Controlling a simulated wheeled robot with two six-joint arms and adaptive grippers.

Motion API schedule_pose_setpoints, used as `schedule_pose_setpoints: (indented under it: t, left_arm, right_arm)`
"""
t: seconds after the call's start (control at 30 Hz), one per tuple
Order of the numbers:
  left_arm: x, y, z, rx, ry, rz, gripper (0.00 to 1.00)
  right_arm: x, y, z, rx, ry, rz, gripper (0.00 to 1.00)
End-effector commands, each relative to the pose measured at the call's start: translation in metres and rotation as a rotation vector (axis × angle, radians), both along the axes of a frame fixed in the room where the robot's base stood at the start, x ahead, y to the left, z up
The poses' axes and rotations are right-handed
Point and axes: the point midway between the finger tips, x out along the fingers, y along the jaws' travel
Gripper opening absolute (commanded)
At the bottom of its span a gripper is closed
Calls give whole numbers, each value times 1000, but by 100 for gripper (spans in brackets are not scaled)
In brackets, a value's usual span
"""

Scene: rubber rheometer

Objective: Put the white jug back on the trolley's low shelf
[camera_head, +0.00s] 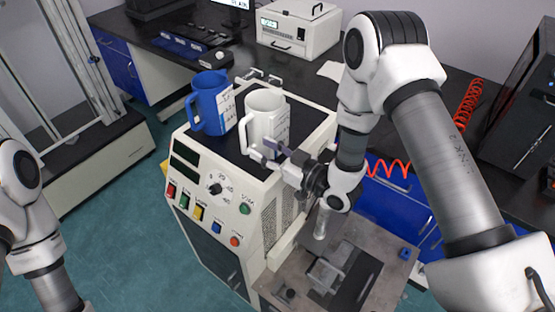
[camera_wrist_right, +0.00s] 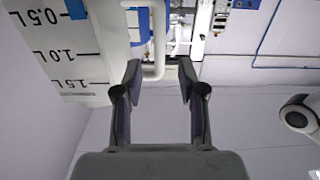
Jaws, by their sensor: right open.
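The white jug (camera_head: 267,114) stands upright on the dark top of a cream machine, with its handle towards the front left. My right gripper (camera_head: 267,150) is at the jug's near side, by the handle. In the right wrist view my gripper (camera_wrist_right: 159,80) is open, and the white handle (camera_wrist_right: 160,45) lies between its fingertips. The graduated jug wall (camera_wrist_right: 50,45) fills the left of that view. Part of my left arm shows at the left edge of the head view; its gripper is out of view. I cannot make out the trolley's low shelf.
A blue jug (camera_head: 211,103) stands close to the left of the white one. The cream machine (camera_head: 236,200) has buttons and a dial in front, and a metal plate (camera_head: 350,240) at its right. A dark bench (camera_head: 180,35) with a white instrument (camera_head: 298,30) runs behind.

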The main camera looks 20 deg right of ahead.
Motion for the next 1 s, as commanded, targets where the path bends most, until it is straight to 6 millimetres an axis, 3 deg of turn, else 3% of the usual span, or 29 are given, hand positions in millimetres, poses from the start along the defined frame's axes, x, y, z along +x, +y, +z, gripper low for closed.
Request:
schedule_pose_setpoints:
  t: [0.2, 0.47, 0.57, 0.63, 0.73, 0.8, 0.9, 1.0]
  left_arm:
    - [0, 0, -13, 0, 0, 0, 38]
    - [0, 0, -13, 0, 0, 0, 38]
    - [0, 0, -13, 0, 0, 0, 38]
    - [0, 0, -13, 0, 0, 0, 38]
    - [0, 0, -13, 0, 0, 0, 38]
    - [0, 0, -13, 0, 0, 0, 38]
    - [0, 0, -13, 0, 0, 0, 38]
    - [0, 0, -13, 0, 0, 0, 38]
  right_arm:
    - [-36, -26, -2, 3, 1, -4, 40]
    - [-43, -29, -2, -3, 6, 0, 40]
    - [-49, -28, -29, -38, 111, -20, 40]
    - [-63, -30, -73, -92, 289, -56, 40]
    - [-111, -43, -154, -198, 656, -149, 40]
    - [-162, -58, -202, -269, 930, -235, 40]
    - [-238, -78, -241, -348, 1261, -367, 40]
    - [-290, -90, -253, -393, 1468, -471, 40]
